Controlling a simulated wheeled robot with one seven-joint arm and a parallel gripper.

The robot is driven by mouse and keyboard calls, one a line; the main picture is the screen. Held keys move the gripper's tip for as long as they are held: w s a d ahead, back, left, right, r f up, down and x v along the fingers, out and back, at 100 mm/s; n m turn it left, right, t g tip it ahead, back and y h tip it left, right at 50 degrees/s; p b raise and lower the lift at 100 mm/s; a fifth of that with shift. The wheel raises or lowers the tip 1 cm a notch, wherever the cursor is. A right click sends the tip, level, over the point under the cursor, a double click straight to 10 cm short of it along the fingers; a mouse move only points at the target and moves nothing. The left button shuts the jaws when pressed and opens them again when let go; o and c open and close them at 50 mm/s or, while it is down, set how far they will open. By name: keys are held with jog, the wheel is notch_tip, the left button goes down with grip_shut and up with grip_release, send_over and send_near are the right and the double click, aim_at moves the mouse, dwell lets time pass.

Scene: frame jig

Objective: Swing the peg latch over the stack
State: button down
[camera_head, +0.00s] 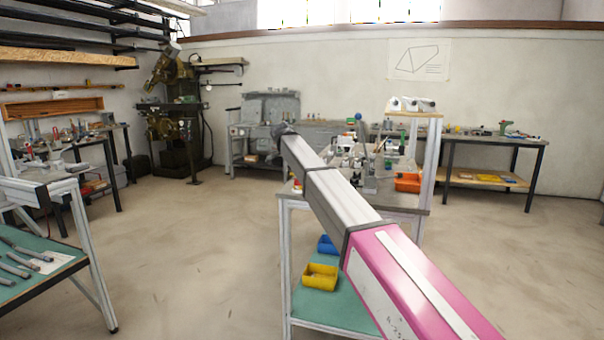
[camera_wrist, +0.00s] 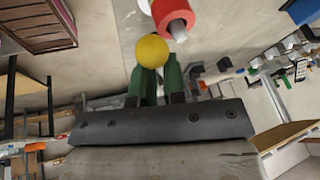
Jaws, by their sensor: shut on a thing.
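In the wrist view my gripper (camera_wrist: 158,80) has two green fingers close together, with a yellow ball (camera_wrist: 152,50) at their tips. The fingers are shut on this ball. It looks like a round knob; what it is fixed to is hidden. A red cylinder (camera_wrist: 172,14) with a grey-white end lies just beyond the ball, upper right. I cannot tell whether they touch. I cannot make out the peg latch or the stack as such. In the head view my arm hides the gripper and much of the workbench (camera_head: 408,200) behind it.
The bench carries small fixtures, an orange bin (camera_head: 408,183) and a raised shelf (camera_head: 414,113). A yellow bin (camera_head: 320,277) and a blue bin (camera_head: 327,245) sit on its lower shelf. A green-topped table (camera_head: 60,262) with tools stands left. The floor between is clear.

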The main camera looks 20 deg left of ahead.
jog(key=shift+w+a+f+m+g, duration=0.15)
jog(key=shift+a+f+m+g, duration=0.15)
jog(key=shift+a+m, duration=0.2)
jog(key=shift+r, duration=0.1)
jog(key=c, duration=1.2)
grip_release()
jog(key=shift+a, duration=0.1)
jog(key=shift+w, duration=0.1)
jog(key=shift+r, duration=0.3)
jog(key=v, duration=1)
jog(key=shift+a, duration=0.15)
